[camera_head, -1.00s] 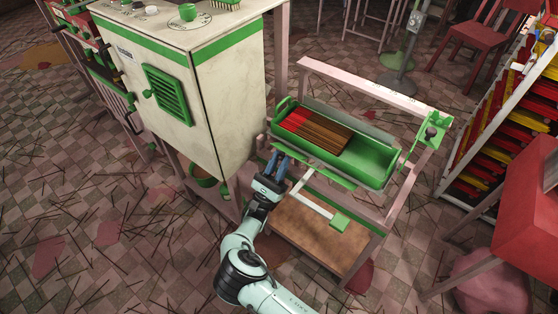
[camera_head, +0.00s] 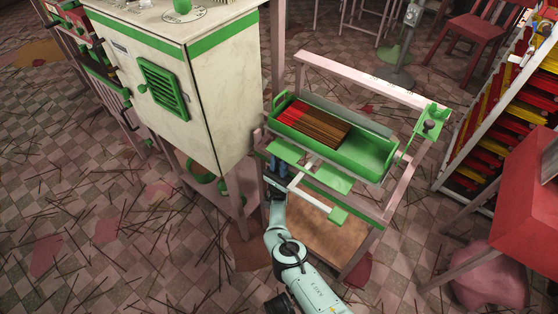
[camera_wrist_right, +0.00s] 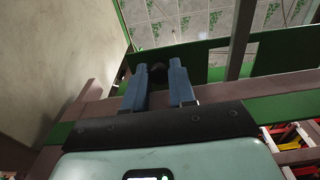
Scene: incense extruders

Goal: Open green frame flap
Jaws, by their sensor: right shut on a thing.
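The green frame flap (camera_head: 331,178) shows as flat green plates along the front of the pink frame, below the green tray (camera_head: 385,171). One more plate (camera_head: 285,150) lies to the left, just above my right gripper (camera_head: 277,170). In the right wrist view, the blue fingers (camera_wrist_right: 158,85) point at a small dark round part (camera_wrist_right: 158,62) by the green panel (camera_wrist_right: 285,52). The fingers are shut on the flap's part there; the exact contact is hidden. My left gripper is not in view.
The tray holds red and brown sticks (camera_head: 310,122). A white cabinet (camera_head: 225,90) stands close on the left of my right gripper. The red table (camera_head: 515,190) is at right.

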